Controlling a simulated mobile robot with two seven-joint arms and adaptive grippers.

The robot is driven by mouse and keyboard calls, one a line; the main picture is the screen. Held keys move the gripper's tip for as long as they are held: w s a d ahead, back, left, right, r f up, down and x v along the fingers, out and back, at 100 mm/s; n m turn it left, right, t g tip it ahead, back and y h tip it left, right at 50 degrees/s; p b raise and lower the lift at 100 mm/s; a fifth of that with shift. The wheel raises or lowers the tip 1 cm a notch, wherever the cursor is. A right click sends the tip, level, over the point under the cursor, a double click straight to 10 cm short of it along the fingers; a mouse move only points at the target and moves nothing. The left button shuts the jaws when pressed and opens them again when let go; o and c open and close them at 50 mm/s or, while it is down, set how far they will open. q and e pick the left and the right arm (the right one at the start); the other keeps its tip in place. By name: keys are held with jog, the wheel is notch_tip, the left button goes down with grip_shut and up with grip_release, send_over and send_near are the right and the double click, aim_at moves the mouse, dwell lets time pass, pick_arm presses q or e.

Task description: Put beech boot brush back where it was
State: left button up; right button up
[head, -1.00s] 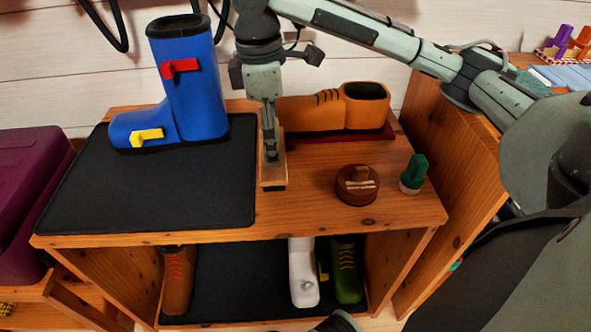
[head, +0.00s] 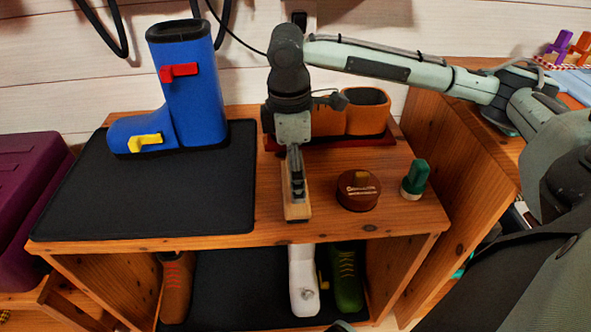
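The beech boot brush (head: 297,212) is a pale wooden block hanging below my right gripper (head: 295,172) in the head view. The gripper points down and is shut on the brush. The brush is over the bare wood of the bench top (head: 330,222), near its front edge and left of a round brown tin (head: 357,203). I cannot tell whether its underside touches the wood. The gripper hides the brush's upper part. My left gripper is not in view.
A blue boot (head: 190,95) stands on a black mat (head: 150,195) at left. A green-topped item (head: 415,178) stands right of the tin. Shoes fill parts of the lower shelf.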

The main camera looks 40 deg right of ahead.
jog(key=o, duration=0.8)
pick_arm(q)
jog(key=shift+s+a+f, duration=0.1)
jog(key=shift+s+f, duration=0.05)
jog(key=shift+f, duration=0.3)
pick_arm(e)
jog(key=shift+o, duration=1.3)
jog(key=shift+r, duration=0.7)
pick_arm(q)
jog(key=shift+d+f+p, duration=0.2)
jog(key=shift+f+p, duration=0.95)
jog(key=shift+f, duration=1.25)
pick_arm(e)
notch_tip(320, 180, up, 11)
jog(key=shift+w+a, duration=0.15)
jog(key=shift+a, duration=0.15)
jog(key=shift+f, duration=0.1)
